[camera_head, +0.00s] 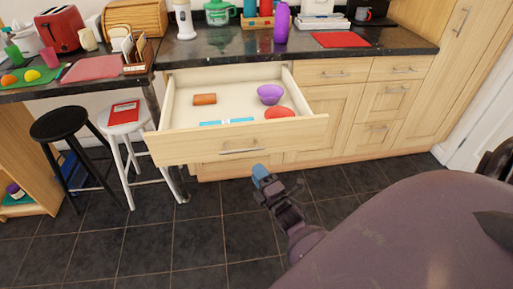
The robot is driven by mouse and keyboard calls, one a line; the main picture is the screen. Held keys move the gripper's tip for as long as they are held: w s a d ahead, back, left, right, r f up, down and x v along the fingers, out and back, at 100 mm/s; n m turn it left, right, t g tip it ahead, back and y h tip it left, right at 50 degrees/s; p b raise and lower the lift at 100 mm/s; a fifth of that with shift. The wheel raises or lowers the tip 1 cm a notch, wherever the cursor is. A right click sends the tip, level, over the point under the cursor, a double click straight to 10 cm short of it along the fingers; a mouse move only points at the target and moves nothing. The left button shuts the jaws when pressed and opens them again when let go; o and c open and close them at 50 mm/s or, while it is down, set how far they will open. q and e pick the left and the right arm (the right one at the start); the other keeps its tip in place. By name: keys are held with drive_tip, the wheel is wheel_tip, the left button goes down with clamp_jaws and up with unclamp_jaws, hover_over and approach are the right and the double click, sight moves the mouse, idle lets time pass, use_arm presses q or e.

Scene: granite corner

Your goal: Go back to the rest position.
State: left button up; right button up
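My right gripper (261,176) has blue fingertips and points up toward the drawer front. It hangs in free space just in front of the open drawer (241,145), apart from the handle as far as I can see. From this angle I cannot tell whether its fingers are open or shut, and nothing shows held in it. My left gripper is out of view.
The open drawer juts out over the floor and holds an orange-brown cylinder (204,99), a purple bowl (270,95), a red round item (279,112) and a blue strip (227,122). A black stool (60,124) and a white stool (122,120) stand left. Dark floor tiles (185,240) are clear.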

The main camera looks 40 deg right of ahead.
drive_tip(key=shift+s, duration=0.3)
idle(0.5)
drive_tip(key=s+a+f+m+g+y, duration=0.1)
drive_tip(key=s+a+m+g, duration=0.2)
drive_tip(key=s+m, duration=0.2)
drive_tip(key=s+a+f+m+g+y, duration=0.1)
drive_tip(key=s+a+f+m+g, duration=0.1)
drive_tip(key=s+m, duration=0.3)
drive_tip(key=s+a+f+m+g+p, duration=0.1)
drive_tip(key=s+a+m+g, duration=0.2)
drive_tip(key=s+m, duration=0.3)
drive_tip(key=s+a, duration=0.1)
drive_tip(key=s, duration=0.3)
drive_tip(key=shift+s+f+g+y, duration=0.25)
drive_tip(key=shift+f+g+y, duration=0.05)
drive_tip(key=shift+g+y, duration=0.1)
